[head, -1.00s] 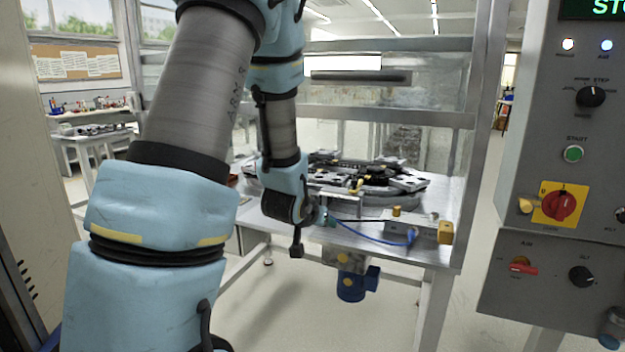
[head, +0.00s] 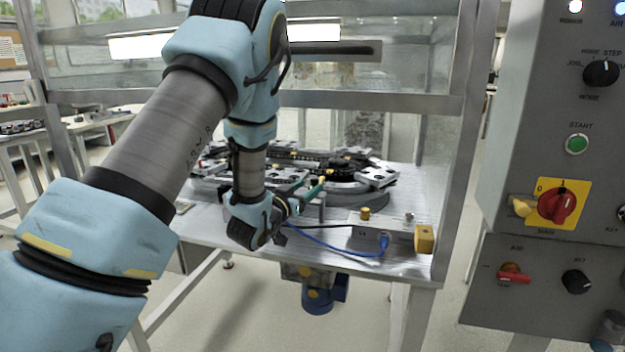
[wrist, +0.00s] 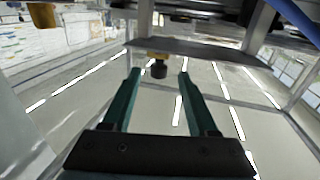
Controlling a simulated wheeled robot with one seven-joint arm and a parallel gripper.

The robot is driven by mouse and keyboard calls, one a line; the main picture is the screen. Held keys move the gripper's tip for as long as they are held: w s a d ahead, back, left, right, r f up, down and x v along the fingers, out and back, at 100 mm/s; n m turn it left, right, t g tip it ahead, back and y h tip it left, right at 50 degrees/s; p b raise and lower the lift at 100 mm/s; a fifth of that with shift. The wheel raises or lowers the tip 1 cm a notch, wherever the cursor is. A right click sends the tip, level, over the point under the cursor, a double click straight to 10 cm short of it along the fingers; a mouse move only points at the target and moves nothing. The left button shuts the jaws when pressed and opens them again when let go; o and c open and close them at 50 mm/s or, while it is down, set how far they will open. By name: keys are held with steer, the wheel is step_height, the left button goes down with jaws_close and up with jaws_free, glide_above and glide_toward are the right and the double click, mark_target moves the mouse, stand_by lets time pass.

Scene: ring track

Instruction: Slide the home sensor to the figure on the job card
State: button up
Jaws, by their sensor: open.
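My gripper (head: 308,188) is at the near edge of the ring track (head: 345,188), above the metal table. In the wrist view my gripper (wrist: 158,74) is open, with two teal fingers apart and nothing held. A small black knob under a yellowish piece (wrist: 158,69) shows between the fingertips; I cannot tell whether it is the home sensor or how far ahead it is. I cannot pick out the home sensor for certain in the head view. I cannot make out a job card or any figure.
A yellow block (head: 425,238) sits at the table corner. A frame post (head: 455,150) and a control panel (head: 570,130) stand at right.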

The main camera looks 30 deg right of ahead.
mark_target(312, 184)
steer(key=shift+p+x, duration=0.35)
steer(key=shift+x, duration=1.8)
jaws_close()
